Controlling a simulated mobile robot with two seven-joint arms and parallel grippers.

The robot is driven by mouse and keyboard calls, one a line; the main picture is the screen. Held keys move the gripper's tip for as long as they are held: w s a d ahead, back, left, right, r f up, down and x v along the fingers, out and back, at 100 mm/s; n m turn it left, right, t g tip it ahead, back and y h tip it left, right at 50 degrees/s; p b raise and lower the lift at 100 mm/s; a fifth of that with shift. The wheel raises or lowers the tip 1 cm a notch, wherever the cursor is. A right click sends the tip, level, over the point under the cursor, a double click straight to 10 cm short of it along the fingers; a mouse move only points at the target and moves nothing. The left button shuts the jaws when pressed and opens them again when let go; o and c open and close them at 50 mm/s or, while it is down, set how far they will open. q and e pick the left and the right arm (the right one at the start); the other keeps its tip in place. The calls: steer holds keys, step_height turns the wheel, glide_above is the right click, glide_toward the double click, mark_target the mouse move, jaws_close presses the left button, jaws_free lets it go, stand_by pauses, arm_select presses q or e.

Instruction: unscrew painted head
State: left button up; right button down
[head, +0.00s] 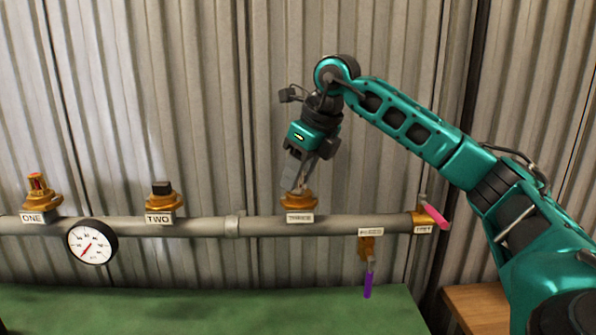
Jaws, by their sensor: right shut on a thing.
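A grey horizontal pipe carries brass fittings labelled ONE, TWO and THREE. The fitting ONE (38,196) at the left has a brass top with a red part. The fitting TWO (164,199) has a dark square top. The fitting THREE (299,201) stands under my right gripper (297,184), which points down and is shut on the top of it. The fingers hide most of that top, so I cannot tell whether it is painted. My left gripper is not in view.
A round white gauge (92,242) hangs at the pipe (265,226). A purple-handled valve (368,283) hangs below it, and a pink lever (435,216) is at its right end. A green surface (200,310) lies below; corrugated wall (220,100) stands close behind.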

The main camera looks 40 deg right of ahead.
steer(key=shift+r+n+y+p, duration=0.2)
steer(key=shift+n+y+p, duration=0.35)
steer(key=shift+n, duration=0.65)
steer(key=shift+f+n, duration=0.1)
steer(key=shift+n, duration=0.5)
steer(key=shift+n+g+y, duration=0.3)
steer(key=shift+n+y, duration=0.05)
steer(key=shift+n, duration=0.35)
steer(key=shift+n+g, duration=0.3)
steer(key=shift+n, duration=0.5)
steer(key=n+g+y, duration=0.1)
steer(key=n, duration=0.3)
